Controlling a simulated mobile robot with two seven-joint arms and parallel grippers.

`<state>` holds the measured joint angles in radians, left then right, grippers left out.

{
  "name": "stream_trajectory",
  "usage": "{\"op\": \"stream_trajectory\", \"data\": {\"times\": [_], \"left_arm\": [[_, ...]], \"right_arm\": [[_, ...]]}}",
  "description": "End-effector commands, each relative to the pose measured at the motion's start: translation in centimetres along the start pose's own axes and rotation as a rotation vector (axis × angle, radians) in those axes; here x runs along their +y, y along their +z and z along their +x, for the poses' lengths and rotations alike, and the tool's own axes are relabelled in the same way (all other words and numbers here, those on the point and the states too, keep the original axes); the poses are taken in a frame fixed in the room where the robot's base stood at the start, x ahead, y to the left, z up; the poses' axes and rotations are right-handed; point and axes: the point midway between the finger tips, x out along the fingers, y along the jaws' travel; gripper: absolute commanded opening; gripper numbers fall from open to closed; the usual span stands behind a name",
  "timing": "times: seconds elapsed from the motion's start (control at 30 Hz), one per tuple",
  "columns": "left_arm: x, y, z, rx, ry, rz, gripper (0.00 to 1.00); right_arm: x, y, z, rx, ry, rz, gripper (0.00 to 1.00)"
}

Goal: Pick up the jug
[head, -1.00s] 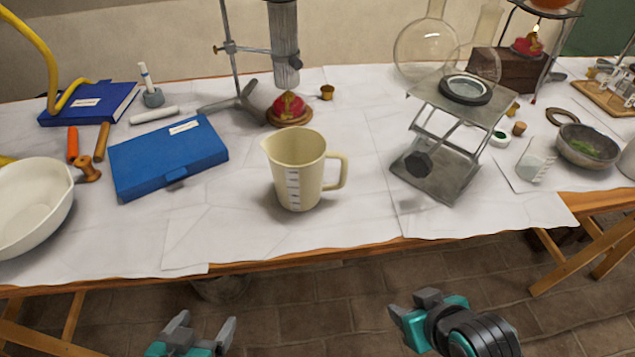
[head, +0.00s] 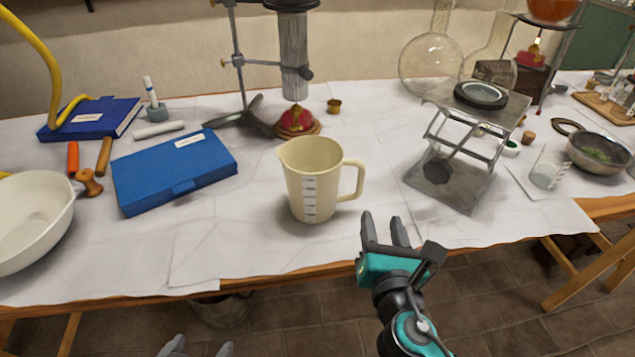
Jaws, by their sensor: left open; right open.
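The cream jug (head: 316,178) stands upright on the paper-covered table in the head view, with a graduated scale on its front and its handle (head: 355,180) to the right. My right gripper (head: 385,228) is open and empty, just in front of and to the right of the jug, close below the handle and apart from it in the picture. My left gripper (head: 197,348) is open and empty at the bottom edge, below the table's front edge. Most of the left gripper is out of frame.
A blue case (head: 172,170) lies left of the jug, and a white bowl (head: 30,220) stands at far left. A metal lab jack (head: 458,150) stands to the right. A stand with a red burner (head: 296,122) is behind. The paper in front of the jug is clear.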

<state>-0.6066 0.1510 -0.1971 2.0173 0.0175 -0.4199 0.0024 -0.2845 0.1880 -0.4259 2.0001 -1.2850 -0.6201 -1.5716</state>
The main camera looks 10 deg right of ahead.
Motion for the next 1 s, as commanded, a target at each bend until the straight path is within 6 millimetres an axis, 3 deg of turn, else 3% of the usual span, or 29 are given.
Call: {"op": "stream_trajectory", "data": {"times": [0.1, 0.2, 0.5, 0.83, 1.0], "left_arm": [[0.0, -0.1, 0.0, 0.001, -0.001, -0.003, 0.83], [0.0, -0.1, 0.0, 0.002, -0.002, -0.005, 0.83], [-0.2, -0.1, 0.0, 0.002, -0.008, -0.006, 0.83], [-0.2, 0.0, 0.1, 0.001, -0.007, -0.006, 0.83], [-0.2, 0.2, 0.2, -0.001, -0.006, -0.006, 0.83]], "right_arm": [[1.7, -0.1, 0.3, -0.036, 0.074, -0.184, 0.45], [2.4, -0.1, 0.9, -0.051, 0.098, -0.249, 0.45], [2.9, 0.1, 6.0, -0.053, 0.099, -0.253, 0.45], [2.9, 0.3, 8.8, -0.051, 0.097, -0.251, 0.45], [2.6, 0.6, 11.5, -0.051, 0.097, -0.25, 0.45]]}}
